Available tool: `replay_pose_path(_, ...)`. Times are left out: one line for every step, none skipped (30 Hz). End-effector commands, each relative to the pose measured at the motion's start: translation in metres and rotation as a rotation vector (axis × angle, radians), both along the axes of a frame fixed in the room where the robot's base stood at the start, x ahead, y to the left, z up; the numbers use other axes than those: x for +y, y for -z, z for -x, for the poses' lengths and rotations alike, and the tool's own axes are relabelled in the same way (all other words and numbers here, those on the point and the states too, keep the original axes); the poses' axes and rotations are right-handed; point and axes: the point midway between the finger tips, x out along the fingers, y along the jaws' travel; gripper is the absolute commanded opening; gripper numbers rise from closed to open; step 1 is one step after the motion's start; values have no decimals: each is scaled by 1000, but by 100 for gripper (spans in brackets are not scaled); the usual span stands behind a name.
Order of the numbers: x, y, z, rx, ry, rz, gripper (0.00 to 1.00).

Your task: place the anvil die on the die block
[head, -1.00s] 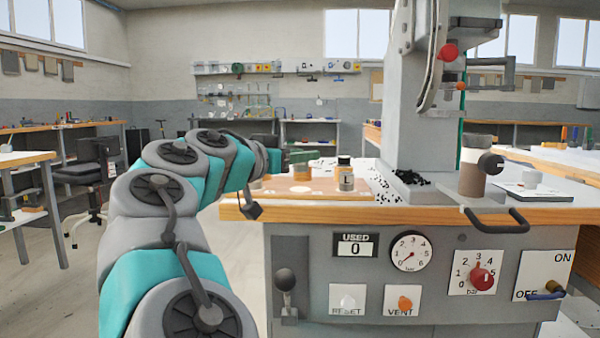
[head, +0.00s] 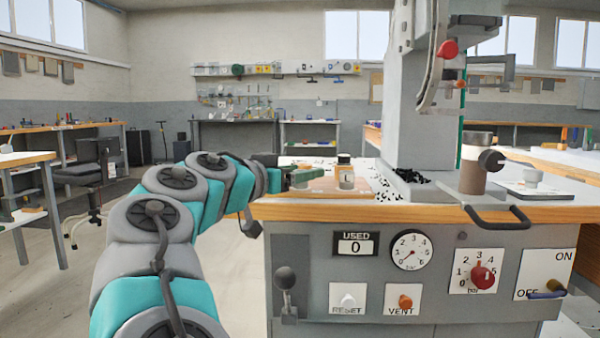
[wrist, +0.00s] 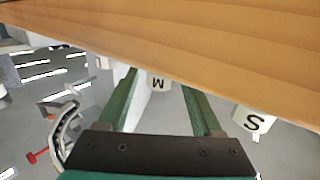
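My gripper (head: 303,177) is at the left part of the bench top in the head view, pointing right. In the wrist view my gripper (wrist: 158,80) shows two green fingers spread apart, with a gap between them. A small white piece marked M (wrist: 158,83) shows between the fingers, narrower than the gap. Another white piece marked S (wrist: 254,121) is to the right, outside the fingers. I cannot tell whether either is the anvil die. A dark-capped pale jar (head: 345,174) stands just right of my gripper in the head view. I cannot make out the die block.
A wooden edge (wrist: 210,35) crosses the top of the wrist view close to the fingers. The grey press column (head: 415,110) rises right of the jar, with black bits at its foot. A brown cylinder (head: 473,168) and a dark handle (head: 497,220) are farther right.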

Motion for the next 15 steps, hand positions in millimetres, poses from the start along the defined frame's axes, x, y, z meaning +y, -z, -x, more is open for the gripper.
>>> replay_pose_path(0,0,0,0,0,0,66)
replay_pose_path(0,0,0,0,0,0,66)
replay_pose_path(0,0,0,0,0,0,66)
replay_pose_path(0,0,0,0,0,0,66)
replay_pose_path(0,0,0,0,0,0,66)
replay_pose_path(0,-1,0,0,0,0,66)
replay_pose_path(0,-2,0,0,0,0,66)
replay_pose_path(0,-4,0,0,0,0,66)
replay_pose_path(2,-3,2,-1,-1,1,66)
replay_pose_path(4,-3,5,-2,-2,1,66)
replay_pose_path(7,-4,9,-3,-3,2,66)
replay_pose_path(11,-5,14,-4,-4,1,66)
replay_pose_path(14,-5,18,-4,-4,1,66)
replay_pose_path(18,-5,23,-4,-5,1,66)
replay_pose_path(22,-5,30,-4,-5,1,66)
